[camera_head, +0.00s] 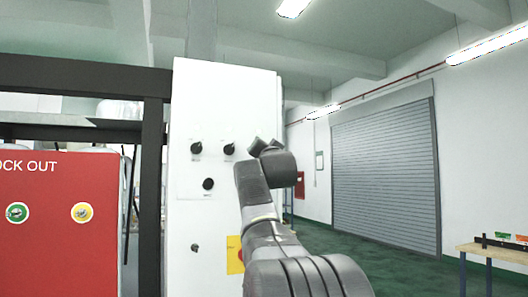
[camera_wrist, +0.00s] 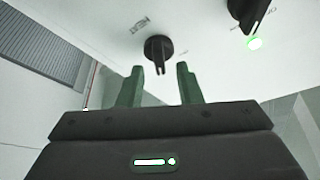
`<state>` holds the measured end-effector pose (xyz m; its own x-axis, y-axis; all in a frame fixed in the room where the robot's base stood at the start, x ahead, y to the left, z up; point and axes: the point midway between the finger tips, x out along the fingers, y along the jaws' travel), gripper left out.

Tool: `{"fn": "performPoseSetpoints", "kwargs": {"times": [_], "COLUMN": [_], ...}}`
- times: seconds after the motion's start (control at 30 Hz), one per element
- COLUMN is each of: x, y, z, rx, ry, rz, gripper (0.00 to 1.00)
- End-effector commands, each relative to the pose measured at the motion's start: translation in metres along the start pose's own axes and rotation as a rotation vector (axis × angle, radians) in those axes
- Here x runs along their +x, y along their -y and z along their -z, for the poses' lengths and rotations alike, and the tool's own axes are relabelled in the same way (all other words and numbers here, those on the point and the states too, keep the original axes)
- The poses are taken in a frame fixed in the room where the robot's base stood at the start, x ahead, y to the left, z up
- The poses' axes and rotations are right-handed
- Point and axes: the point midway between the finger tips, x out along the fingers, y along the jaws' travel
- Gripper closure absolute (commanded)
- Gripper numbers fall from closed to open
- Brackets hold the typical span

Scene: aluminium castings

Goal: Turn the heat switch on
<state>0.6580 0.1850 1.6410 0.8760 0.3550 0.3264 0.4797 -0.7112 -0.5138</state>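A white cabinet panel (camera_head: 221,90) carries black rotary knobs in the head view: an upper left knob (camera_head: 196,147), an upper right knob (camera_head: 229,149) and a lower knob (camera_head: 208,184). My gripper (camera_wrist: 159,72) is open and empty in the wrist view. One black knob (camera_wrist: 158,50) is just beyond the gap between its fingertips, not gripped.
A yellow plate with a red button (camera_head: 235,255) is low on the cabinet, partly behind my arm. A red lockout board (camera_head: 60,230) and a dark frame (camera_head: 152,200) stand left. Open floor (camera_head: 400,272) lies right, before a roller shutter (camera_head: 385,165).

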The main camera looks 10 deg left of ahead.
Motion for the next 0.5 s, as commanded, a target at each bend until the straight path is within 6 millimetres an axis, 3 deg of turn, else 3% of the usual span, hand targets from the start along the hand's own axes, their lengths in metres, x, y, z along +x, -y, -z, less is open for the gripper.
{"fn": "performPoseSetpoints", "kwargs": {"times": [0.5], "x": [-0.098], "y": [-0.001], "z": [-0.004], "rx": [0.001], "ry": [0.001], "rz": [0.001], "gripper": [0.68]}}
